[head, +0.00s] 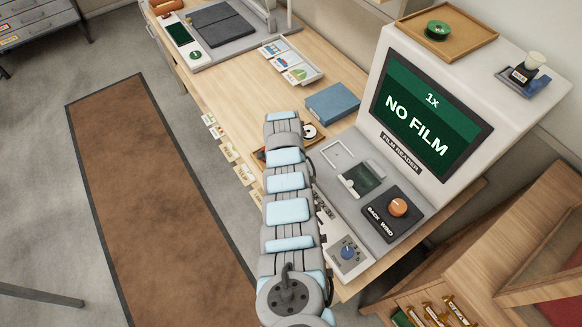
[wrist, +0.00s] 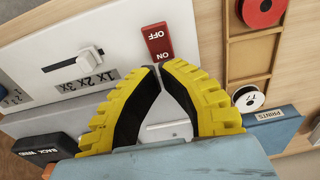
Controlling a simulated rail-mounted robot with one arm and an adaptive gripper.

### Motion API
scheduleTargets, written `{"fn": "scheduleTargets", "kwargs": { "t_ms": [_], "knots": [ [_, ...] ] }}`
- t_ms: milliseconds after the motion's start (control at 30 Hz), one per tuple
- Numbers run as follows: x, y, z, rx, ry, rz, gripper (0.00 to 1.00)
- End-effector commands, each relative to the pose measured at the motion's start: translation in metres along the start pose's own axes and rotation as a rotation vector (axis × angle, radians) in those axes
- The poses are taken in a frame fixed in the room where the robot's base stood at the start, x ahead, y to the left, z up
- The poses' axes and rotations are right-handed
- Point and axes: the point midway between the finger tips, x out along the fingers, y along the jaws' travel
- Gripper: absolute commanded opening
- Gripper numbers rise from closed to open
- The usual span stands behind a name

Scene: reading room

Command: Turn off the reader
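The film reader (head: 441,90) stands at the right in the head view, its lit green screen (head: 430,115) showing "1x" and "NO FILM". In the wrist view, a red rocker switch (wrist: 157,43) marked OFF and ON sits on the reader's pale front panel (wrist: 110,30). I cannot tell which side is pressed. My gripper (wrist: 159,68) has yellow fingers with black pads, their tips together and nothing visible between them. The tips appear just below the ON end of the switch; contact is not clear. In the head view my arm hides the gripper and the switch.
A white slider (wrist: 87,53) marked 1X 2X 3X is left of the switch. A wooden tray (wrist: 248,52) with a red reel (wrist: 262,10) and a white reel (wrist: 248,98) is right, near a blue PRINTS box (wrist: 272,128). The BACK/WIND control (head: 383,222) has an orange knob.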

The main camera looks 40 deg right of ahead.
Motion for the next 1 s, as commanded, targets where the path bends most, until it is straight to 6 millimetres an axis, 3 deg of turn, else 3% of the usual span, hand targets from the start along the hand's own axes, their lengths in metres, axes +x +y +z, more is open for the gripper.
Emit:
{"fn": "scheduleTargets", "kwargs": {
  "t_ms": [600,1000],
  "knots": [
    [-0.052,0.0,0.0,-0.002,0.001,-0.001,0.0],
    [-0.061,-0.001,0.001,-0.002,0.0,-0.001,0.0]
  ]
}}
